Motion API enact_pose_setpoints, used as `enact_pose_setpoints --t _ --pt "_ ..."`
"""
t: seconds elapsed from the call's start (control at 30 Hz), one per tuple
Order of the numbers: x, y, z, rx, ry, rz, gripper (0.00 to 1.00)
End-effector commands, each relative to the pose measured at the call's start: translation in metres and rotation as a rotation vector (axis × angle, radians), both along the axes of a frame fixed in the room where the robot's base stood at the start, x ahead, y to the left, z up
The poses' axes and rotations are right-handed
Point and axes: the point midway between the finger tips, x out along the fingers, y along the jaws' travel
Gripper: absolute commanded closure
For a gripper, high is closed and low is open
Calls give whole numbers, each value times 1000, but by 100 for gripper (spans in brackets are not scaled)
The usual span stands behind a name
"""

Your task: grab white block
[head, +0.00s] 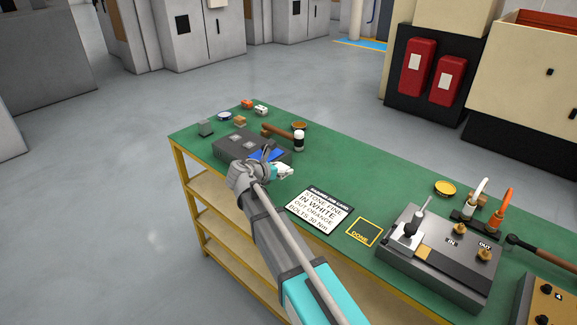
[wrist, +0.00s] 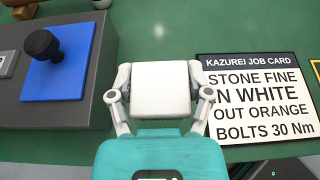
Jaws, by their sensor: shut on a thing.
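A white block (wrist: 160,88) sits between the two fingers of my gripper (wrist: 160,97) in the wrist view, with a finger against each side. In the head view my gripper (head: 279,170) is over the green table, beside the dark grey box with the blue pad. The block shows there only as a small white patch at the fingers. I cannot tell whether it touches the table.
A dark box with a blue pad (wrist: 60,62) and black knob is left of my gripper. The job card (head: 320,212) and DONE square (head: 364,232) lie right. A grey fixture (head: 440,265) stands farther right. Small blocks (head: 261,109) sit at the far end.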

Motion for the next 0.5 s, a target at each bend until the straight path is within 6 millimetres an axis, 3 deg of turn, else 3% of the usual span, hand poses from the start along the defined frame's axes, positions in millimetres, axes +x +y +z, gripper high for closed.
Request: enact_pose_setpoints --t 0.03,0.13,0.5 --pt "-5 4 13 -1 -1 2 87" --pt "-13 10 24 -1 -1 2 87" --pt "-65 52 49 0 -1 3 87"
